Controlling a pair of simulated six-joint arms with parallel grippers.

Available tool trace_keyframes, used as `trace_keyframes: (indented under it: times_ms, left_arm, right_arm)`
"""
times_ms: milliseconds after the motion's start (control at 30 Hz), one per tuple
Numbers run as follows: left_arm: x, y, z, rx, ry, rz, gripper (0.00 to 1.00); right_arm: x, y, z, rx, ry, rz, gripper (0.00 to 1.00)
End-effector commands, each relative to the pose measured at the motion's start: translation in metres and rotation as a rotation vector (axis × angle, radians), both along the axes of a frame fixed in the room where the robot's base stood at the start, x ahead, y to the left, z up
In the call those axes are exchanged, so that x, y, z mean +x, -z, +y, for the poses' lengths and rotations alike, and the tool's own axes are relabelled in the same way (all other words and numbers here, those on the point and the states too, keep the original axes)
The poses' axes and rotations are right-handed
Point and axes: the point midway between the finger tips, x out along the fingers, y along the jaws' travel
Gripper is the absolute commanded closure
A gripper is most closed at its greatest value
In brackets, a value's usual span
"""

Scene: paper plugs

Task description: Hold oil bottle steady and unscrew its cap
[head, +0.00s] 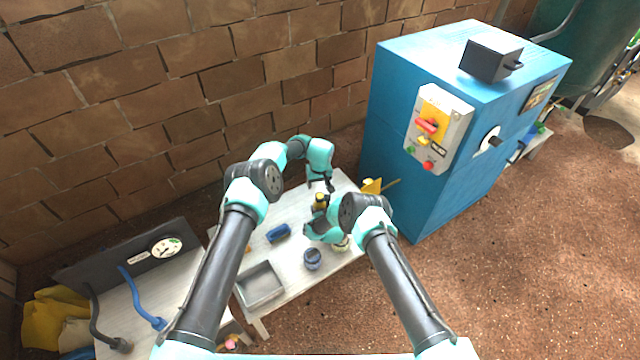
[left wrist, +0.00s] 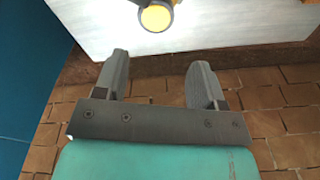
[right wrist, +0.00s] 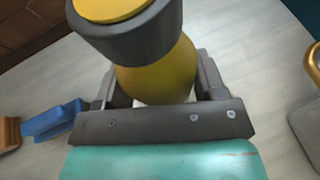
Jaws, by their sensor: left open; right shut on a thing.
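The oil bottle (right wrist: 155,78) is yellow with a wide dark cap (right wrist: 130,38) that has a yellow top. It stands on the pale table; in the head view the bottle (head: 320,201) is small and partly hidden by my grippers. My right gripper (right wrist: 158,85) is shut on the bottle body below the cap, one finger on each side. My left gripper (left wrist: 160,62) is open and empty, with its fingers apart. In the left wrist view the round cap (left wrist: 156,17) lies beyond the fingertips, not between them. In the head view the left gripper (head: 323,186) hangs just above the bottle.
On the pale table (head: 255,268) are a blue block-like object (head: 278,233), a grey tray (head: 260,286) and a dark blue jar (head: 312,259). A blue machine cabinet (head: 400,190) stands close on the right. A brick wall (head: 160,110) is behind.

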Motion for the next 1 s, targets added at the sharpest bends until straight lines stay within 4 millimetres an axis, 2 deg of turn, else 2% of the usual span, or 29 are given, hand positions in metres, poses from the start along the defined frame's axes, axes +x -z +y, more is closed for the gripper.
trace_keyframes:
  times_ms: [200, 667, 867, 1000]
  left_arm:
    - [-0.010, -0.004, -0.007, -0.058, 0.065, 0.090, 0.36]
    - [-0.010, -0.002, -0.008, -0.063, 0.071, 0.096, 0.36]
    - [-0.010, 0.013, -0.008, -0.064, 0.071, 0.097, 0.36]
    - [-0.010, 0.031, -0.008, -0.063, 0.071, 0.096, 0.36]
  right_arm:
    - [0.000, 0.000, 0.000, 0.000, 0.000, 0.000, 1.00]
    - [0.000, 0.000, 0.000, 0.000, 0.000, 0.000, 1.00]
    - [0.000, 0.000, 0.000, 0.000, 0.000, 0.000, 1.00]
    - [0.000, 0.000, 0.000, 0.000, 0.000, 0.000, 1.00]
